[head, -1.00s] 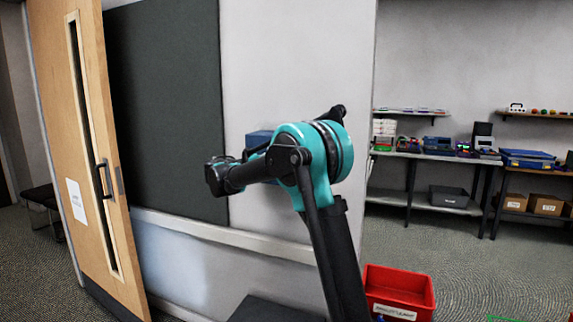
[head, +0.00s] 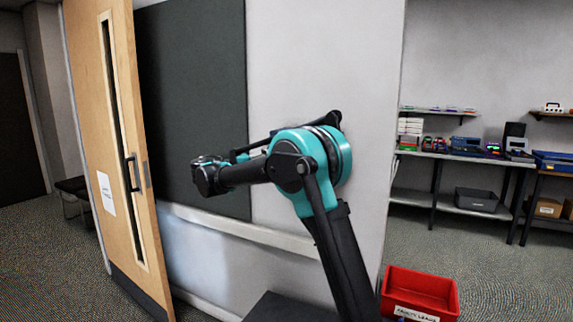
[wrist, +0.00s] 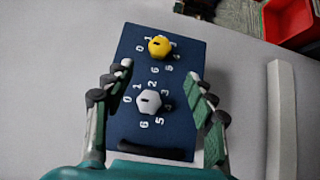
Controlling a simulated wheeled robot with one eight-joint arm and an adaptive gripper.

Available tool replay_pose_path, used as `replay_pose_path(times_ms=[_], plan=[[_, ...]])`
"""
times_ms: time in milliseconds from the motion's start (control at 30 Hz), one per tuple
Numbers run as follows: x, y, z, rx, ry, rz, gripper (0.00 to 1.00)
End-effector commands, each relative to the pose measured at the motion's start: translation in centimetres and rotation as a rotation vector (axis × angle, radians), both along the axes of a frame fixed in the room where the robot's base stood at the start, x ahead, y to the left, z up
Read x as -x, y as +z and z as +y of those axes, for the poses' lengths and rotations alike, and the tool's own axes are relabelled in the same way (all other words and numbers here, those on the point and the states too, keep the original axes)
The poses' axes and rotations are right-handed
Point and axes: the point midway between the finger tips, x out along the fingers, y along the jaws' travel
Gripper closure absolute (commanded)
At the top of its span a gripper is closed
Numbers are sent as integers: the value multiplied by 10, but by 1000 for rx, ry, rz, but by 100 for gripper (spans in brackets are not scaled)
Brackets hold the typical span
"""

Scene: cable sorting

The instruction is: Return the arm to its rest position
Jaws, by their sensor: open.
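My arm, with its teal joint (head: 308,165), stands in the middle of the head view, and its forearm stretches left in front of the wall. My gripper (wrist: 160,75) shows in the wrist view with its two fingers wide apart and nothing held between them. In that view it faces a dark blue panel (wrist: 128,118) with a yellow knob (wrist: 160,46) and a pale grey knob (wrist: 149,101), each ringed by white numbers. The fingers overlap the panel's sides in the picture; I see no contact with the knobs. I cannot make out the fingers in the head view.
A wooden door (head: 115,150) stands at the left beside a dark wall board (head: 200,90). A pale rail (head: 235,228) runs along the wall. A red bin (head: 425,292) sits at lower right, with loaded shelves (head: 470,155) behind. Open carpet lies between the bin and shelves.

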Motion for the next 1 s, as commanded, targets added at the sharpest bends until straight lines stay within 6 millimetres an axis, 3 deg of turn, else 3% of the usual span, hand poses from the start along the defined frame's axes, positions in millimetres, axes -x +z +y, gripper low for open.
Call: replay_pose_path(times_ms=[333,467,633,800,1000], plan=[[1,-1,-1,-3,-1,3,44],[5,-15,-28,-57,-1,39,44],[30,-70,-105,-254,10,140,44],[82,-143,-170,-518,27,210,44],[162,-228,-209,-847,43,215,44]])
